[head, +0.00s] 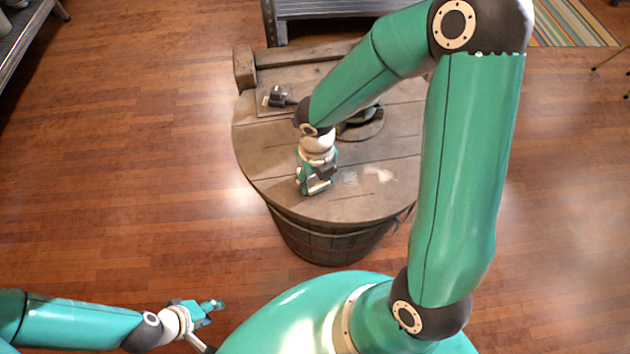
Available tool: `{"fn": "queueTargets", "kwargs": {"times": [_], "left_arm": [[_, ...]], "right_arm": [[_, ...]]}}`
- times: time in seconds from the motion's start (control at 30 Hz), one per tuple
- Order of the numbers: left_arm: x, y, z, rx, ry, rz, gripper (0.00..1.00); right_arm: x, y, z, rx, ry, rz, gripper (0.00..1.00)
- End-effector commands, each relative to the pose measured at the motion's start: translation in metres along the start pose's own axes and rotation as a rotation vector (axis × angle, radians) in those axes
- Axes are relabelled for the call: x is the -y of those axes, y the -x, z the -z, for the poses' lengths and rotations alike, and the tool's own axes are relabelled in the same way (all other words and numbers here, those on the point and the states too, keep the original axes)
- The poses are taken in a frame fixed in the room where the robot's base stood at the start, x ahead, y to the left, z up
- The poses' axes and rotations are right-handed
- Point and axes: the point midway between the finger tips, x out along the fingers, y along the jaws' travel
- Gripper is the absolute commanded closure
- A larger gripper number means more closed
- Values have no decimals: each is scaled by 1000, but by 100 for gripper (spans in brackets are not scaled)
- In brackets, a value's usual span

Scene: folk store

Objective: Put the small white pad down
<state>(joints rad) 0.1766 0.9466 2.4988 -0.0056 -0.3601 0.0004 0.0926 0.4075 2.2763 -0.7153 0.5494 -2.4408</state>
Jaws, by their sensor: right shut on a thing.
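My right gripper (318,190) points down low over the round wooden barrel table, near its front left part. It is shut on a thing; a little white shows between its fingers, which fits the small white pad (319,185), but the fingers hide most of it. I cannot tell whether the pad touches the tabletop. My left gripper (216,306) hangs over the floor at the lower left, away from the table. It is too small to tell whether its fingers are open.
The barrel table (262,165) has pale whitish patches (378,174) right of the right gripper. A small dark object (278,97) lies at the back left, and a dark round thing (360,120) stands partly behind my arm. Wooden floor (130,170) lies clear at left.

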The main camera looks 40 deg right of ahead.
Motion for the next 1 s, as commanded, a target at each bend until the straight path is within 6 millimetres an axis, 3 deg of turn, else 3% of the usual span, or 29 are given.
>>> {"fn": "queueTargets", "kwargs": {"times": [0.37,0.4,0.53,0.87,1.0], "left_arm": [[1,-3,0,0,0,0,60],[1,-3,0,0,0,0,60],[1,-2,0,0,0,0,60],[1,-2,0,0,0,0,60],[-1,2,0,0,0,0,60]], "right_arm": [[0,-7,0,1,1,0,87],[0,-6,0,1,1,0,40],[0,-6,0,1,1,0,19],[0,-5,0,1,1,0,18],[0,4,-1,3,0,0,18]]}}
